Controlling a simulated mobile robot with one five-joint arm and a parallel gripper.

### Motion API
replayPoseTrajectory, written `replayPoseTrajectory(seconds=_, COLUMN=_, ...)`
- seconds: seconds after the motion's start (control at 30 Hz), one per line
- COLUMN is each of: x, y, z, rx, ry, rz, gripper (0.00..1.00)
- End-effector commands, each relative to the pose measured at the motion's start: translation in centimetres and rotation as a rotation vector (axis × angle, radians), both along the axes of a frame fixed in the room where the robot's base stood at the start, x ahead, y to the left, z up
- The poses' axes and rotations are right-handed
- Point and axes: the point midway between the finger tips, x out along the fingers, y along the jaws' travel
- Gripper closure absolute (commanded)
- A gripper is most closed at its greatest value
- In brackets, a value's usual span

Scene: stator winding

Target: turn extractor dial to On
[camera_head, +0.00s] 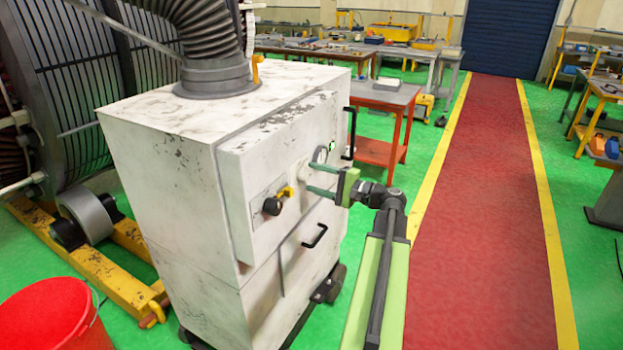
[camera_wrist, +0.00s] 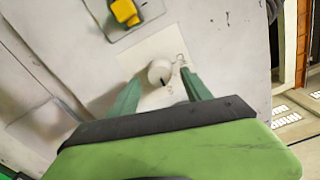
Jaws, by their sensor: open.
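The extractor (camera_head: 175,150) is a scuffed white cabinet in the head view. In the wrist view a round, off-white dial (camera_wrist: 160,72) sits on a pale plate (camera_wrist: 150,48) on its front. A short dark mark shows at the dial's lower edge. Small marks beside the dial are too small to read. My gripper (camera_wrist: 160,79) is open, with one green finger on each side of the dial. I cannot tell whether either finger touches it. In the head view my gripper (camera_head: 309,177) points at the cabinet front from the right.
A red bucket (camera_head: 55,318) stands at lower left. A red walkway (camera_head: 490,200) lies clear at right.

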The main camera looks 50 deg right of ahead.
Motion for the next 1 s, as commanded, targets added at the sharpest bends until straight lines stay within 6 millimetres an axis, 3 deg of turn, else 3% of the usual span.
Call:
replayPoseTrajectory(seconds=0.3, x=-8.6, y=-2.2, z=0.0, rx=0.000, ry=0.000, rz=-0.006, gripper=0.43)
replayPoseTrajectory(seconds=0.5, x=-13.2, y=-3.3, z=0.0, rx=0.000, ry=0.000, rz=-0.005, gripper=0.43)
replayPoseTrajectory(seconds=0.7, x=-15.4, y=-3.8, z=0.0, rx=0.000, ry=0.000, rz=-0.002, gripper=0.43)
replayPoseTrajectory(seconds=1.0, x=-15.5, y=-3.8, z=0.0, rx=0.000, ry=0.000, rz=-0.001, gripper=0.43)
